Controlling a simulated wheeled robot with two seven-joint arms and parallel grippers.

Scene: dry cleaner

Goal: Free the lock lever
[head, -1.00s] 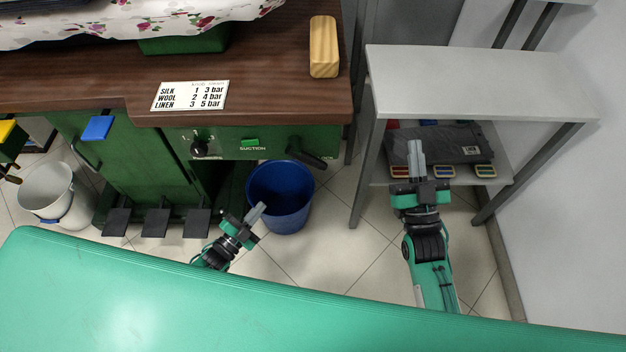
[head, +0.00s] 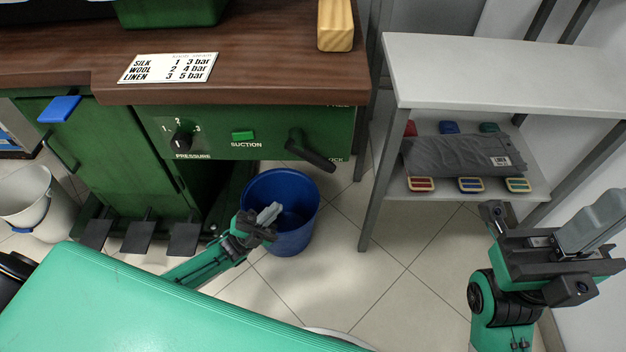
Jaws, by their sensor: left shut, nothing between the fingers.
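The lock lever (head: 310,152) is a black handle at the right end of the green press panel. It slopes down to the right, its tip close to the lower, partly covered label ending "CK". A partly cut-off upper label (head: 343,105) sits under the table edge. My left gripper (head: 271,212) is shut and empty, over the blue bucket in the picture, below and left of the lever and apart from it. My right gripper (head: 592,218) is at the right edge, far from the lever; how its fingers stand is unclear.
A pressure knob (head: 181,141) and green suction button (head: 243,136) share the panel. The blue bucket (head: 292,243) stands on the floor below. A grey shelf (head: 500,75) with a folded dark garment (head: 455,155) is to the right. Tiled floor between is clear.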

